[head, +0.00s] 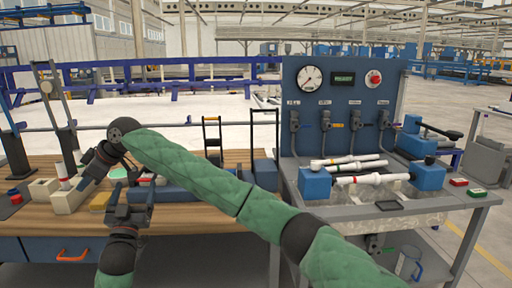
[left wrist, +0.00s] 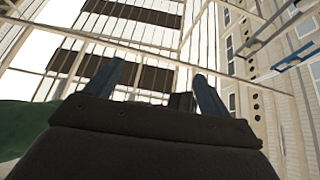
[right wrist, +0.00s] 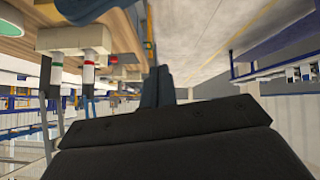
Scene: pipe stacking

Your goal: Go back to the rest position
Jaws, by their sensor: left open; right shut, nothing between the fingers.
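My left gripper (head: 132,188) is open and empty in front of the wooden workbench (head: 180,228), with its fingers upward. In the left wrist view its two fingers (left wrist: 153,85) stand wide apart against the ceiling. My right gripper (head: 84,180) is shut and empty, tilted down to the left over the bench, close to the left gripper in the picture. In the right wrist view its fingers (right wrist: 161,84) are together, with nothing between them. My right arm crosses the head view from the lower right and hides part of the bench.
A white pipe with a red band (head: 63,174) stands in a pale block on the bench. On the right, white pipes (head: 372,178) lie by blue blocks (head: 428,176) on a metal test table (head: 440,205) with a blue gauge panel (head: 340,95). Floor at far right is open.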

